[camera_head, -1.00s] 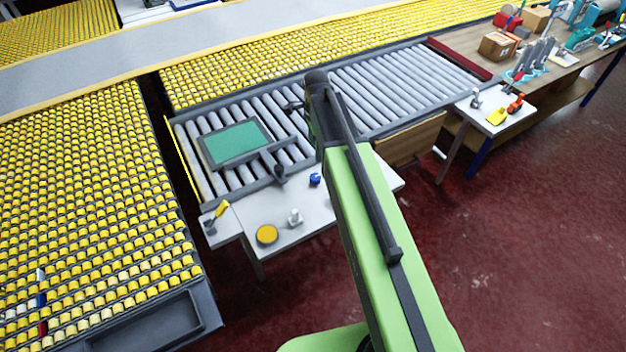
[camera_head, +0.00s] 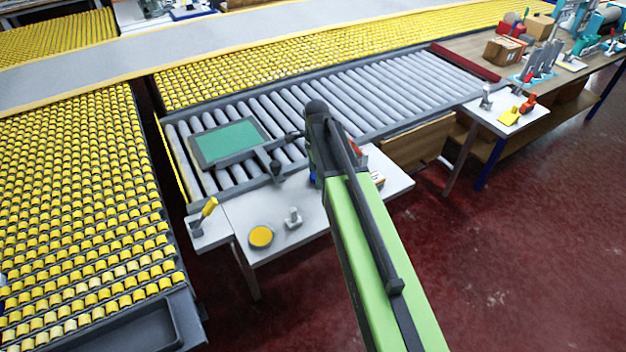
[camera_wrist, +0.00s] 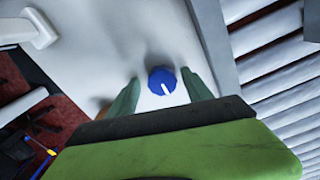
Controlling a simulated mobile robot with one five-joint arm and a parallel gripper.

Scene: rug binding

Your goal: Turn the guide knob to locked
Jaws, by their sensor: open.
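The blue guide knob (camera_wrist: 160,77) sits on a white table top in the wrist view. A short white mark on it points down and slightly right, toward my palm. My gripper (camera_wrist: 161,83) is open, with one green finger to the left of the knob and one to the right. The knob shows between the fingertips; I cannot tell whether either finger touches it. In the head view my arm hides most or all of the knob, and the gripper itself is hidden behind the arm.
Red floor is open at right.

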